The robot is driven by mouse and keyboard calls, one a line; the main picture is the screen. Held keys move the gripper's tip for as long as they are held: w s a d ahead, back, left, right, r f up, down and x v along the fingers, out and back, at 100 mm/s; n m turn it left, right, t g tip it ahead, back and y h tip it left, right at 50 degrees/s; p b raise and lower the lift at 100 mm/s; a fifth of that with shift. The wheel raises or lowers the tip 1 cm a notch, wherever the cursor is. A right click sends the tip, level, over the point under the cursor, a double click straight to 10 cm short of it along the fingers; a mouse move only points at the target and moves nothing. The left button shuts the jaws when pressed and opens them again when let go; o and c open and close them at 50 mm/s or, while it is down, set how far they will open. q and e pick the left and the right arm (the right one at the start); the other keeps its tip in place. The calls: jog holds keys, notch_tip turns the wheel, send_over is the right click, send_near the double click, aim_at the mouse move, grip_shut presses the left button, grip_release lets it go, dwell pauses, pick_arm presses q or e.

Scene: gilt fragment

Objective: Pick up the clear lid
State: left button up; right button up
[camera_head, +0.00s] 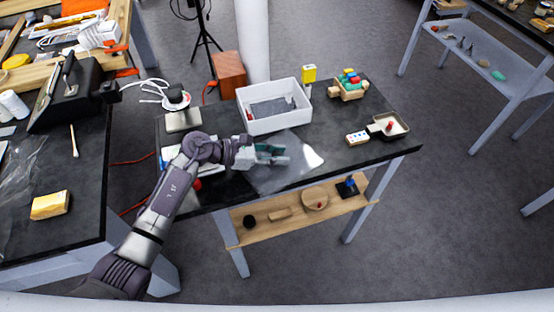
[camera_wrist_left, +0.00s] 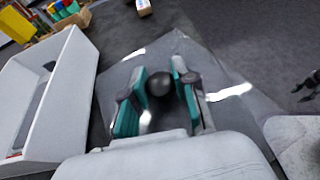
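The clear lid (camera_head: 300,172) is a transparent sheet on the dark table, near its front edge, with bright glare on it. In the left wrist view the clear lid (camera_wrist_left: 222,92) fills the middle, and its round black knob (camera_wrist_left: 159,83) shows between my fingers. My left gripper (camera_head: 284,153) is over the lid in the head view. In the left wrist view its teal-padded fingers (camera_wrist_left: 160,78) stand apart on either side of the knob. I cannot tell whether they press on it. My right gripper is out of view.
A white open box (camera_head: 274,128) stands just behind the lid. A toy with coloured blocks (camera_head: 349,87), a yellow item (camera_head: 309,74) and a small handled tray (camera_head: 398,130) are farther right. A shelf (camera_head: 295,227) with small objects is below the table.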

pick_arm(q)
grip_shut()
